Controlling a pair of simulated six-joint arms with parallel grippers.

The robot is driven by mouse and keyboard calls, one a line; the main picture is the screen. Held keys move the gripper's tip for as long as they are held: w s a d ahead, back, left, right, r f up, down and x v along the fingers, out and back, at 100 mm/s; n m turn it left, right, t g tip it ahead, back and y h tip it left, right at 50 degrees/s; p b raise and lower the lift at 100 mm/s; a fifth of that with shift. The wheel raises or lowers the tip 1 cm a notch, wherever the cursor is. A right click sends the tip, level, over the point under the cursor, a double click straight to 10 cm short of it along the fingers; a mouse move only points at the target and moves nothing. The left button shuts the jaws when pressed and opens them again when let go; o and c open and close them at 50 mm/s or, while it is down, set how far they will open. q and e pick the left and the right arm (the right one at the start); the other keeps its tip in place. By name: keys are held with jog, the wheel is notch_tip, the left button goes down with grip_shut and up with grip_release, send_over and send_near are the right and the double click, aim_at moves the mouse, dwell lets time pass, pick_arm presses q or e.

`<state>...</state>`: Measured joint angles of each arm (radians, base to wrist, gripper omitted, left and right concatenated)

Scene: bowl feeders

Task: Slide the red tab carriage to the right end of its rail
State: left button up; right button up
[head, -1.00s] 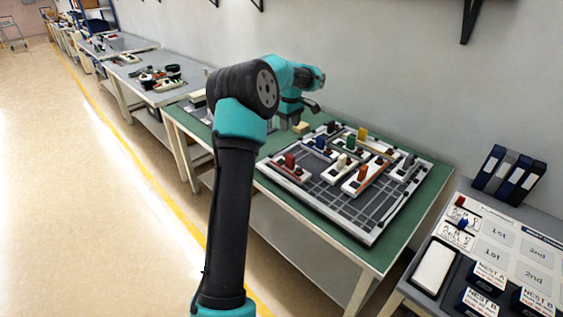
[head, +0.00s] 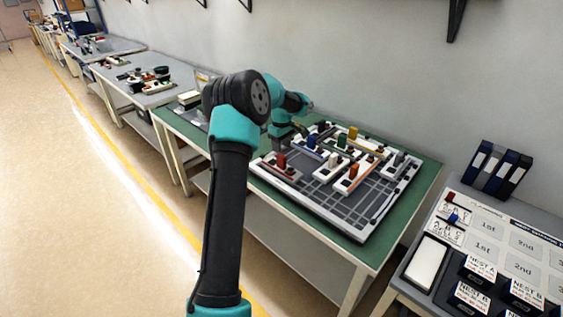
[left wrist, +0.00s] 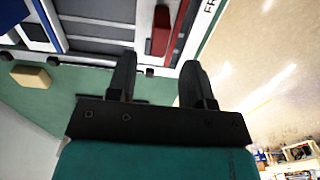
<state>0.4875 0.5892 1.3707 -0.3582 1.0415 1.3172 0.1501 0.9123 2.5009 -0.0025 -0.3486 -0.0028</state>
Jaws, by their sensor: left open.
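The red tab (head: 282,160) stands upright on its carriage at the near left corner of the grey board (head: 345,215). In the left wrist view the red tab (left wrist: 161,30) shows beyond my fingertips, beside a dark red strip. The fingers appear apart from the red tab. My right gripper is not in view.
Blue, green, yellow, white and orange tabs crowd the board around the red one; an orange-sided block (head: 352,176) lies to its right. A tan block (left wrist: 30,78) lies on the green bench top. A second bench (head: 480,225) stands at the right.

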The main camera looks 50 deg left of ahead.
aim_at(282, 156)
pick_arm(q)
notch_tip(282, 156, down, 8)
jog(key=shift+f, duration=0.1)
jog(key=shift+c, duration=0.3)
grip_shut()
dwell(0.3)
